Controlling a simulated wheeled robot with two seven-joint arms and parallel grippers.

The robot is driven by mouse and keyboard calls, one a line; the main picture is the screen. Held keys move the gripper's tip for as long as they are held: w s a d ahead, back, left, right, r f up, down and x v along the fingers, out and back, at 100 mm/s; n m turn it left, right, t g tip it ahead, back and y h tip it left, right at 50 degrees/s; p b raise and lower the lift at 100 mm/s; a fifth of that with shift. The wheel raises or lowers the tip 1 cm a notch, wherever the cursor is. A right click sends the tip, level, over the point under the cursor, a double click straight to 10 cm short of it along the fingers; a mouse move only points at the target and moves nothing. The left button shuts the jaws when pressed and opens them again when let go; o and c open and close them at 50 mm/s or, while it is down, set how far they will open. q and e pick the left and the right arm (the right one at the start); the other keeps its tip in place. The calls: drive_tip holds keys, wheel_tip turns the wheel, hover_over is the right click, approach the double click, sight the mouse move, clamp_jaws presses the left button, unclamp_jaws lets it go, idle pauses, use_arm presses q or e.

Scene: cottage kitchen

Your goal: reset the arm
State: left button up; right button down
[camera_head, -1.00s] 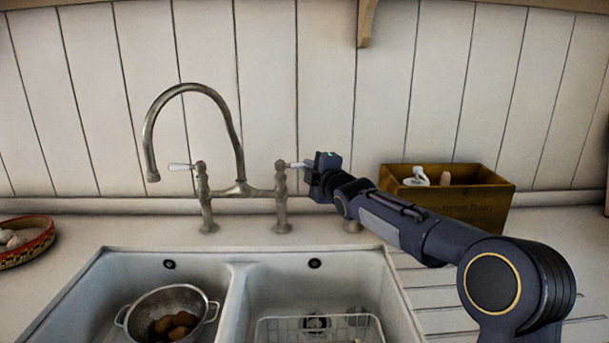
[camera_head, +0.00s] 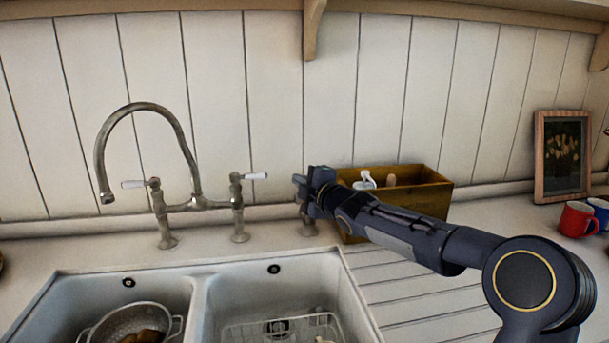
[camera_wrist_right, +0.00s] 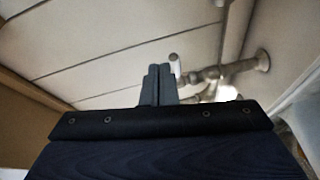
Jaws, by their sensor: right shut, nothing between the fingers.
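My right arm comes in from the right in the head view. The bridge tap (camera_head: 188,204) has a tall curved spout and two white-tipped levers. Part of the tap also shows in the right wrist view (camera_wrist_right: 228,70), beyond the fingertips. My left gripper is not in either view.
A wooden box (camera_head: 433,196) with a white-topped bottle stands behind my right arm. A double sink (camera_head: 205,290) holds a colander (camera_head: 100,325) and a wire rack (camera_head: 255,330). A red mug (camera_head: 575,219), a blue mug and a framed picture (camera_head: 563,157) are at the right. A shelf bracket (camera_head: 313,30) hangs above.

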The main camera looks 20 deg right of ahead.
drive_tip(key=shift+s+d+r, duration=0.1)
drive_tip(key=shift+s+d, duration=0.2)
drive_tip(key=shift+d, duration=0.1)
drive_tip(key=s+a+f+m+g+p, duration=0.2)
drive_tip(key=s+m, duration=0.4)
drive_tip(key=s, duration=0.8)
drive_tip(key=s+a+f+m+g+p, duration=0.2)
drive_tip(key=s+f+m+g, duration=0.3)
drive_tip(key=s, duration=1)
drive_tip(key=s+a+f+m+g+p, duration=0.2)
drive_tip(key=s+f+m, duration=0.4)
drive_tip(key=s, duration=0.9)
drive_tip(key=a+m+g, duration=0.1)
drive_tip(key=m+g, duration=0.1)
drive_tip(key=shift+a+f+m, duration=0.15)
drive_tip(key=shift+a+m, duration=0.15)
